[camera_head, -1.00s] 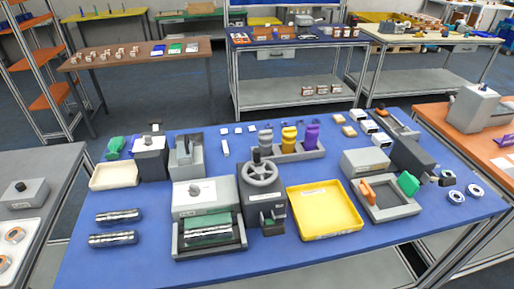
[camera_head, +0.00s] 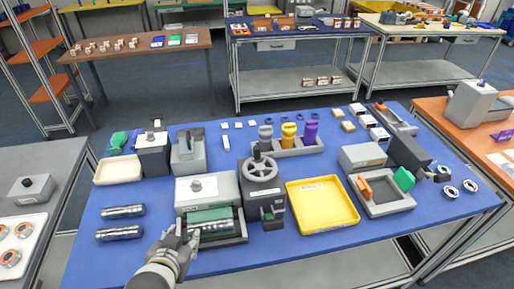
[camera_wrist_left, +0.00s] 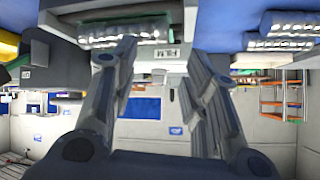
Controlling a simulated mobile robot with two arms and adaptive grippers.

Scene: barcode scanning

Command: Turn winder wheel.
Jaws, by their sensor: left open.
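The grey spoked winder wheel (camera_head: 262,172) sits on top of a dark grey winder box (camera_head: 262,203) in the middle of the table, with a dark knob at its rim. My left gripper (camera_head: 182,238) is at the front of the table, left of and nearer than the wheel, in front of the film tray (camera_head: 243,237). It is open and empty; its two fingers stand apart in the left wrist view (camera_wrist_left: 150,75), with the film roll (camera_wrist_left: 125,32) beyond them. The wheel cannot be made out clearly in the wrist view. My right gripper is not in view.
The grey film box (camera_head: 190,196) stands left of the winder, and a yellow tray (camera_head: 322,204) is right of it. Two shiny rolls (camera_head: 122,211) lie at the left. A grey holder with coloured spools (camera_head: 288,147) stands behind the wheel. The blue table front (camera_head: 110,265) is bare.

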